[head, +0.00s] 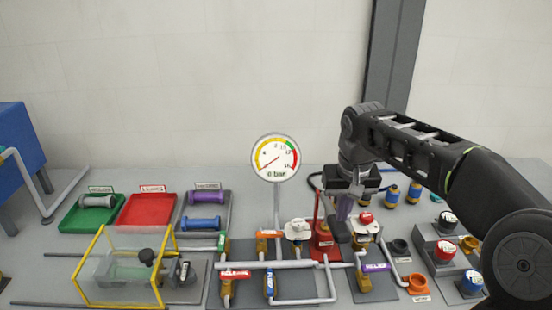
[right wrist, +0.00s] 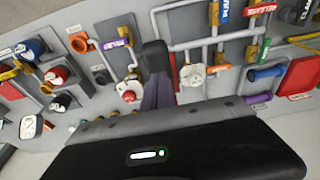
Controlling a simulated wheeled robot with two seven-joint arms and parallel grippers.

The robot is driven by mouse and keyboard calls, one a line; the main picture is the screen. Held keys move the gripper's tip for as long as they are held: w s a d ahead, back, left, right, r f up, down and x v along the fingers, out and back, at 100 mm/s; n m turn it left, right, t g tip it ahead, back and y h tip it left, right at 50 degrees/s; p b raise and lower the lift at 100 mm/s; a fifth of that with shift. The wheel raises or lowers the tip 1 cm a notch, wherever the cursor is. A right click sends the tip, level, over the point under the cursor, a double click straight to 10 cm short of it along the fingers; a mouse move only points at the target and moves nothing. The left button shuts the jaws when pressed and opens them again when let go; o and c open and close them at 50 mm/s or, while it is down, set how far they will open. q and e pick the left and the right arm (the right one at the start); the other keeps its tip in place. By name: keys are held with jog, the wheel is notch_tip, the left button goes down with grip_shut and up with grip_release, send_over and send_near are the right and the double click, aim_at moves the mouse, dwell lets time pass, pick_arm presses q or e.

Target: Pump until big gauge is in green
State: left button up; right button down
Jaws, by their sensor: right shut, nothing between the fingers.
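The big round gauge (head: 275,158) stands on a post at the middle back and reads "0 bar". Its thin needle points to the lower left, and its scale has yellow, green and red bands. The red hand pump (head: 325,243), with a thin upright red lever (head: 317,210), stands below and right of the gauge. My right gripper (head: 342,228) is shut and empty, pointing down just right of the pump lever. In the right wrist view its fingers (right wrist: 156,72) are together, partly hiding the pump behind them. My left gripper is out of view.
White pipes with a relief-labelled valve (head: 375,267) and other tagged valves run across the skid front. A yellow-framed clear box (head: 120,268) and green (head: 90,218) and red (head: 150,210) trays lie left. Capped fittings (head: 445,250) crowd the right.

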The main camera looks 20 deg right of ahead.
aim_at(341, 226)
jog(key=shift+f, duration=0.15)
notch_tip(341, 226, down, 6)
jog(key=b, duration=0.4)
jog(key=shift+r, duration=0.2)
notch_tip(341, 226, up, 6)
jog(key=p, duration=0.4)
jog(key=shift+p, duration=0.4)
dwell(0.4)
dwell(0.6)
